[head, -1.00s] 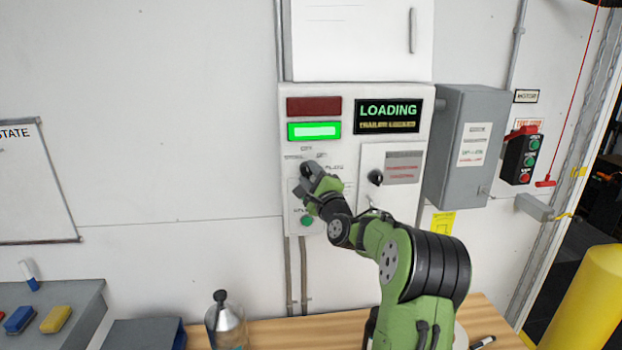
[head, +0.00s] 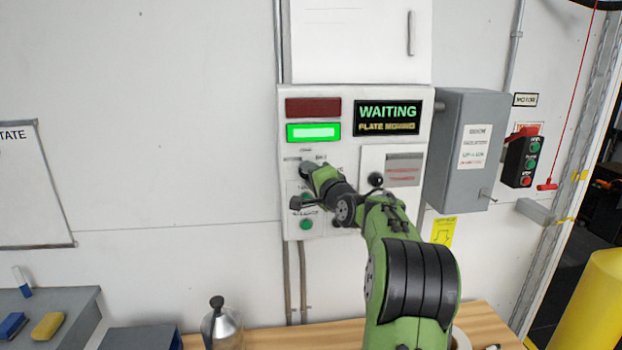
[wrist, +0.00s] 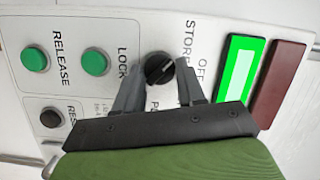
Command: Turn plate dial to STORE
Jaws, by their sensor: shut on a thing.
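The plate dial (wrist: 158,70) is a round black knob on the white control panel (wrist: 92,100). In the wrist view, OFF, STORE and a partly covered label beginning with P stand around it. My gripper (wrist: 159,80) has one finger on each side of the dial and is shut on it. A light mark shows on the knob, but I cannot tell surely which label it points to. In the head view my gripper (head: 310,172) is at the panel's left side and hides the dial. The display (head: 387,118) reads WAITING, with PLATE MOVING below.
Green buttons (wrist: 94,62) and a black button (wrist: 51,117) sit beside the dial. A lit green lamp (head: 314,132) is below a dark red lamp (head: 313,107). A grey box (head: 468,150) juts out at the right. A bottle (head: 222,325) stands on the bench below.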

